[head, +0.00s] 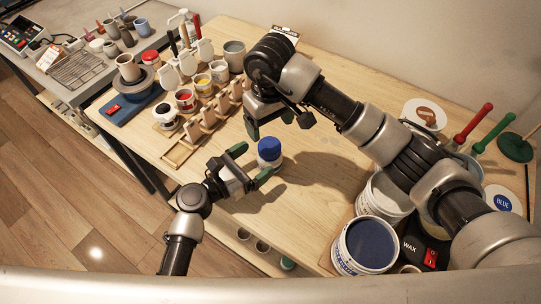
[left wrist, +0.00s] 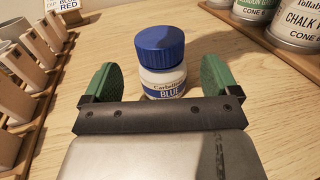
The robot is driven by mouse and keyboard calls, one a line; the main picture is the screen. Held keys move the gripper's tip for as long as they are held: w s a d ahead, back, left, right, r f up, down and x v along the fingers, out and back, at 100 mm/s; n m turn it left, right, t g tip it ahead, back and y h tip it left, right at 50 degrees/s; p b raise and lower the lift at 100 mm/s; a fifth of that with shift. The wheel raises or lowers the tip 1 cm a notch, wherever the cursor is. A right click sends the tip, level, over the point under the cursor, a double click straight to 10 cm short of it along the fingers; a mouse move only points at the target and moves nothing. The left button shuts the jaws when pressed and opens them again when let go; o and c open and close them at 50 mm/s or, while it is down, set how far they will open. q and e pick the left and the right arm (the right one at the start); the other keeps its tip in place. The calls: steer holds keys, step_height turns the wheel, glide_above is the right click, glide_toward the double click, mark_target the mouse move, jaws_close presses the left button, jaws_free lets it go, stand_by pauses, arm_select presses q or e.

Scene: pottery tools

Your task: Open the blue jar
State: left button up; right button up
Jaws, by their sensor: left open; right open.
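The blue jar (head: 269,150) stands upright on the wooden table, a small white jar with a ribbed blue lid in place. In the left wrist view the jar (left wrist: 162,62) stands just ahead, its label reading BLUE. My left gripper (head: 252,165) is open, its green fingers pointing at the jar from the lower left. In the left wrist view the fingers (left wrist: 159,82) lie to either side of the jar's lower body, apart from it. My right gripper (head: 271,122) is open and empty, pointing down above and just behind the jar. Its fingertips are partly hidden.
A wooden rack (head: 200,126) with several tools stands left of the jar, beside small paint pots (head: 185,99). Large buckets, one with blue contents (head: 371,243), stand at the right front. The table right of the jar is bare, under my right arm.

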mark_target(261, 156)
arm_select(q)
steer(key=shift+x, duration=0.8)
steer(key=shift+w+d+r, duration=0.1)
steer(key=shift+w+d, duration=0.35)
steer(key=shift+d, duration=0.1)
arm_select(e)
steer(key=shift+s+a+r, duration=0.1)
arm_select(q)
steer(key=shift+w+d, duration=0.1)
